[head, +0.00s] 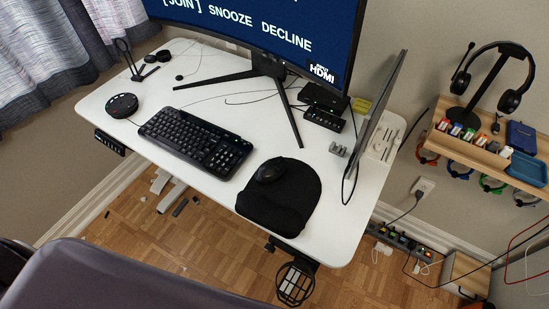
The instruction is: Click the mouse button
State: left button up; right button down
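A black mouse (270,171) rests on the upper left part of a black mouse pad (285,208) at the front right of the white desk (216,75). The mouse is small and dark against the pad, so its buttons cannot be told apart. Neither of my grippers shows in the head view.
A black keyboard (197,138) lies left of the mouse pad. A large monitor (275,30) stands behind on splayed legs. A round black device (122,105) sits at the left. A wall shelf (480,150) holds a headset (511,95). A chair back (110,280) fills the lower left.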

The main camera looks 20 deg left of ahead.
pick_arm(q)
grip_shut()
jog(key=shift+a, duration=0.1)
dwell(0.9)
